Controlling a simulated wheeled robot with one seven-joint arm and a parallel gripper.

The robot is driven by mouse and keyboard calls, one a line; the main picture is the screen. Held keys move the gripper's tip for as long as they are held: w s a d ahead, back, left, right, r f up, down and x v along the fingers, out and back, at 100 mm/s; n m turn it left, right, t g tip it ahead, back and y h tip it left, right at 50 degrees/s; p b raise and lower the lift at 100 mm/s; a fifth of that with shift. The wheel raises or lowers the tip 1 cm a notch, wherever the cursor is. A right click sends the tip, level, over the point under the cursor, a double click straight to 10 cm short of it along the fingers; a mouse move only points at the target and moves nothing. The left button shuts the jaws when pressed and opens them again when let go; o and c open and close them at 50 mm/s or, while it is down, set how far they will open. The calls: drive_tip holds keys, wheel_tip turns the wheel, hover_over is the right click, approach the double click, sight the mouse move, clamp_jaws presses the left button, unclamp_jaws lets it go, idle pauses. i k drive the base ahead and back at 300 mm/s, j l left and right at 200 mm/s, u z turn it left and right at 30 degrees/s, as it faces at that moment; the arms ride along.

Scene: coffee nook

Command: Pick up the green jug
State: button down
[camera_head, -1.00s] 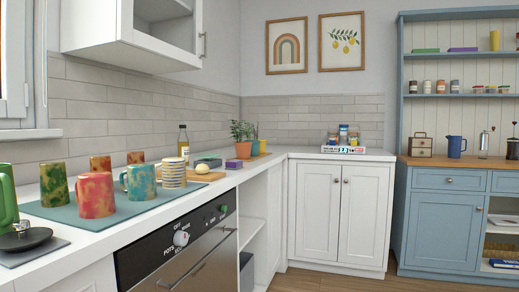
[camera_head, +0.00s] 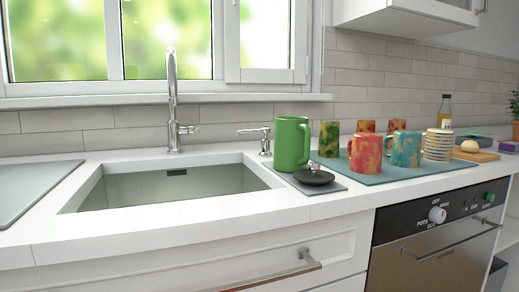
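The jug's right side is close to the teal mat with several mugs. My gripper does not show in the head view.
The sink (camera_head: 172,188) with its tall tap (camera_head: 171,100) lies left of the jug, and a soap dispenser (camera_head: 265,140) stands behind it. A teal mat (camera_head: 425,172) with several mugs lies right. A drawer handle (camera_head: 270,276) juts out below the counter.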

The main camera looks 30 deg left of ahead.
sight(292, 135)
drive_tip(key=u, duration=1.35)
